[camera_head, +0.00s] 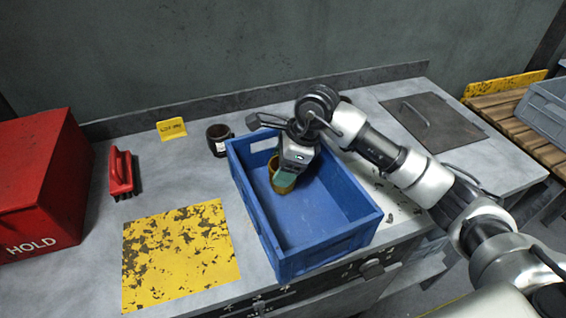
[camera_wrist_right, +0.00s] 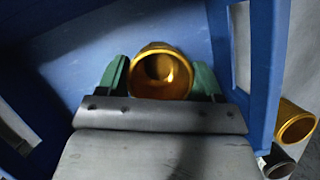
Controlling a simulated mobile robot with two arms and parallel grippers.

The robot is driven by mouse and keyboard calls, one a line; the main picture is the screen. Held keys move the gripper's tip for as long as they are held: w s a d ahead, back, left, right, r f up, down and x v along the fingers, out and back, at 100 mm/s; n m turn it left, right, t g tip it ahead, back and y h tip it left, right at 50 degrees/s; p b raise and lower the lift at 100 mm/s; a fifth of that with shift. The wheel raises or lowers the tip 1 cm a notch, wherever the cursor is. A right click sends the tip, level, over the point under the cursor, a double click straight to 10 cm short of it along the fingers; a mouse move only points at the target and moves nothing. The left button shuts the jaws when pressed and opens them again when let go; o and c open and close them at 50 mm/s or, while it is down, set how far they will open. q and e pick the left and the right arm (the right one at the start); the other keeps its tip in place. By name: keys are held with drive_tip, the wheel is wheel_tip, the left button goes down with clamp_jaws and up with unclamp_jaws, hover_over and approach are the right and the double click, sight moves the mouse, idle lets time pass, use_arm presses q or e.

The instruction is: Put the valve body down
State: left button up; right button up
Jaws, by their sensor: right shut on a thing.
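The valve body (camera_head: 272,185) is a brass-coloured hollow piece inside the blue crate (camera_head: 322,257), toward its far left part. My right gripper (camera_head: 284,178) reaches down into the crate and is shut on it. In the right wrist view the valve body (camera_wrist_right: 162,72) sits between the green fingertips, its round opening facing the camera. I cannot tell whether it touches the crate floor. The blue crate wall (camera_wrist_right: 268,60) rises close to the right of the gripper. My left gripper is not in view.
A dark mug (camera_head: 217,140) stands beside the crate's far left corner. A red brush (camera_head: 121,174), a yellow card (camera_head: 172,129) and a red HOLD box (camera_head: 40,185) are farther left. The worn yellow patch (camera_head: 180,255) is clear. Another brass piece (camera_wrist_right: 295,122) lies outside the crate.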

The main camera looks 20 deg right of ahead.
drive_tip(key=o, duration=1.2)
drive_tip(key=shift+f, duration=0.1)
drive_tip(key=shift+r, duration=0.25)
drive_tip(key=b+v, duration=0.1)
drive_tip(key=v, duration=1.1)
drive_tip(key=shift+d+f, duration=0.1)
